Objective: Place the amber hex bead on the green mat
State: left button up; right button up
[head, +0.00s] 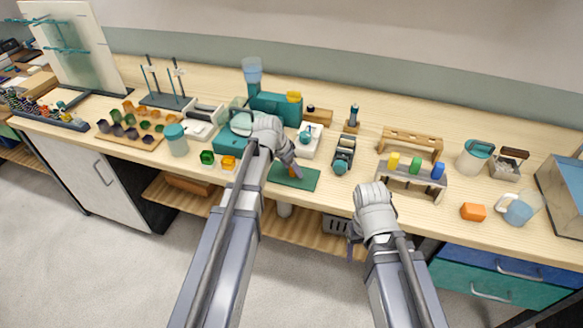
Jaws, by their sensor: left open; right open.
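The green mat (306,182) lies flat near the front edge of the bench, partly covered by my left gripper. My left gripper (296,171) is open with its fingertips low over the mat. A small orange patch (292,172) shows at the fingertips; I cannot tell whether it is a bead on the mat or between the fingers. An amber bead-like piece (228,163) stands on the bench left of my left arm, beside a green one (207,157). My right gripper (355,246) is open and empty, hanging in front of the bench edge.
A teal-lidded jar (176,140) stands left of the beads. A small device with a teal knob (341,160) stands right of the mat. A grey stand with coloured blocks (412,181) and an orange block (473,212) are further right. Bare bench lies between them.

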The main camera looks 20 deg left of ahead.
pick_arm(q)
jog(key=p+v, duration=1.1)
jog(key=v, duration=0.1)
jog(key=s+d+f+n+g+y, duration=0.1)
jog(key=s+d+n+g+y, duration=0.1)
jog(key=s+d, duration=1.4)
jog(key=s+g+y, duration=0.1)
jog(key=s+g, duration=0.1)
jog(key=s, duration=0.1)
jog(key=shift+s+d+n+y, duration=0.15)
jog(key=shift+s+n+y, duration=0.15)
jog(key=shift+s+y, duration=0.1)
jog(key=shift+f, duration=0.15)
